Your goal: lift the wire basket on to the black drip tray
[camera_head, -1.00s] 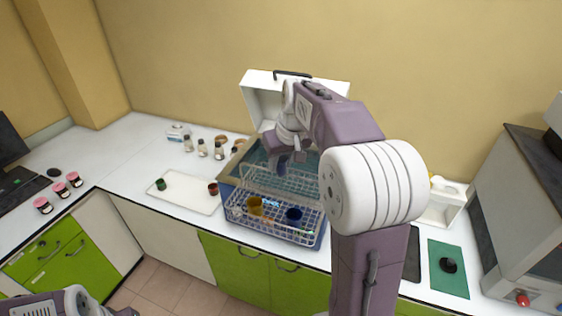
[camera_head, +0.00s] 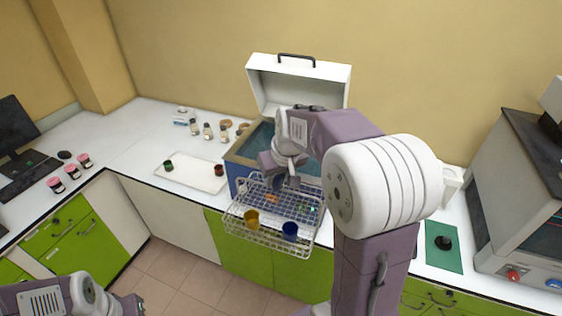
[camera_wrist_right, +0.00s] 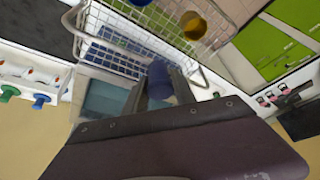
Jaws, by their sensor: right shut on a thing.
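The wire basket (camera_head: 262,236) hangs from my right gripper (camera_head: 280,182), in front of the open bath and over the counter's front edge. It holds a yellow cup (camera_head: 251,218) and a blue cup (camera_head: 290,231), and looks slightly tilted. In the right wrist view the gripper (camera_wrist_right: 160,86) is shut on a dark blue grip at the basket's near side. A black flat surface (camera_wrist_right: 30,22), which looks like the drip tray, shows at that view's left; my right arm hides that area in the head view. My left gripper (camera_head: 130,304) is at the bottom left, its jaws unclear.
The bath (camera_head: 240,165) stands behind the basket with its white lid (camera_head: 300,85) raised. A white tray (camera_head: 205,172) with small cups lies to its left, with several bottles behind. A green mat (camera_head: 443,258) with a black knob and a grey machine (camera_head: 515,200) stand at right.

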